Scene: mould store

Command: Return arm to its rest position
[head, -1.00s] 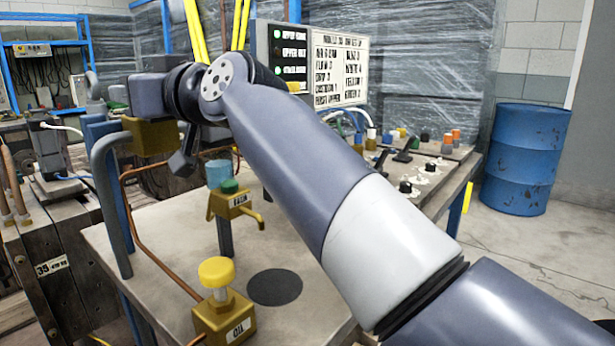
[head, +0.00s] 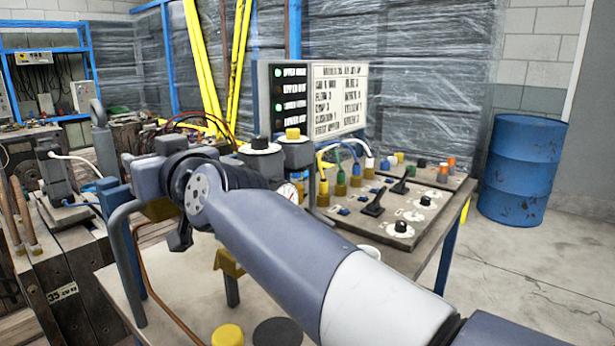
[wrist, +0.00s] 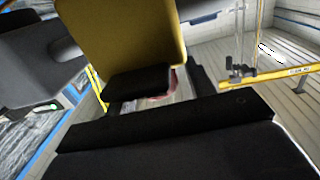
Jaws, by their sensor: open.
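My arm reaches from the lower right up to the left over the bench in the head view. My gripper (head: 160,210) is at its far end, beside the grey bent pipe rail, and is partly hidden by the wrist and the rail. In the wrist view my gripper (wrist: 150,96) shows a brass-coloured jaw with a black pad and a wide black part below it. The jaws stand apart, and I see nothing held between them.
The bench (head: 180,290) carries a yellow knob (head: 227,334), a black disc (head: 277,332) and a brass fitting (head: 228,262) partly behind my arm. A control board (head: 400,200) and sign panel (head: 338,100) stand behind. A blue barrel (head: 522,170) is at right, with clear floor.

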